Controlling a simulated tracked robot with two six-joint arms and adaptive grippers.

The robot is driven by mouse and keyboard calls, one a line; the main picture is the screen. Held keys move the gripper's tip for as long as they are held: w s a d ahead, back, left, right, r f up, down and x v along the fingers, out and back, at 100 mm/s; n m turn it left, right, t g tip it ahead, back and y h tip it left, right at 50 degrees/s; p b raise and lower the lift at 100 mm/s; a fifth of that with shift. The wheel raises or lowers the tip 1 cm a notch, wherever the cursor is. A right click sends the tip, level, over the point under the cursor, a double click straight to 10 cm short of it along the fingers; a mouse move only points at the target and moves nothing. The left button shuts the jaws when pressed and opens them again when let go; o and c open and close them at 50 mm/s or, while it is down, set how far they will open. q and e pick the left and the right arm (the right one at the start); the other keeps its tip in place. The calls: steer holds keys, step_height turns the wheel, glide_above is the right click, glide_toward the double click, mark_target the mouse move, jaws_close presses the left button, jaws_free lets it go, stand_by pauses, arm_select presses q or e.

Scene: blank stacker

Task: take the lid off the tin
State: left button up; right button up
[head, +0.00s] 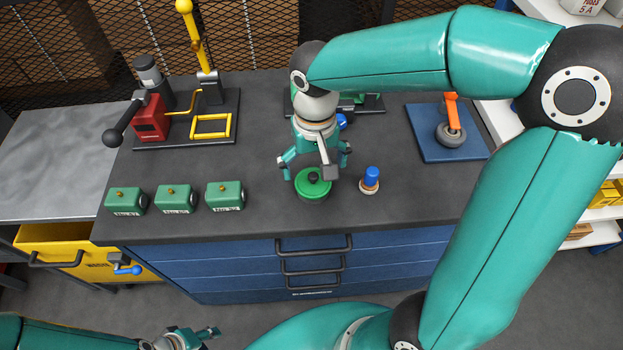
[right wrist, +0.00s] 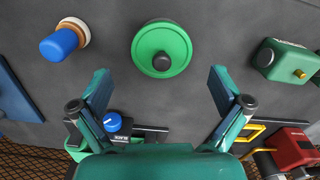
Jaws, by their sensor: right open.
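The tin (head: 313,193) stands near the front of the dark bench, with its round green lid (head: 302,184) on it and a black knob on top. In the right wrist view the lid (right wrist: 145,47) shows from above as a green disc. My right gripper (head: 316,163) is open above and just behind the tin. In the right wrist view its spread fingers (right wrist: 161,88) are apart from the lid, with nothing between them. My left gripper (head: 192,338) is low at the front left, away from the bench. Its jaw opening is unclear.
A blue-topped stamp (head: 371,177) stands close right of the tin. Green boxes (head: 175,198) line the bench to the left. A red press (head: 151,118), a yellow fixture (head: 211,126) and a blue plate (head: 439,151) stand further back. A yellow bin (head: 75,242) is below left.

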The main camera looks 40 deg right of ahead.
mark_target(313, 176)
step_height(313, 176, down, 4)
steer(key=shift+w+a+r, duration=0.1)
steer(key=shift+r, duration=0.1)
steer(key=c, duration=1)
steer(key=shift+c, duration=1)
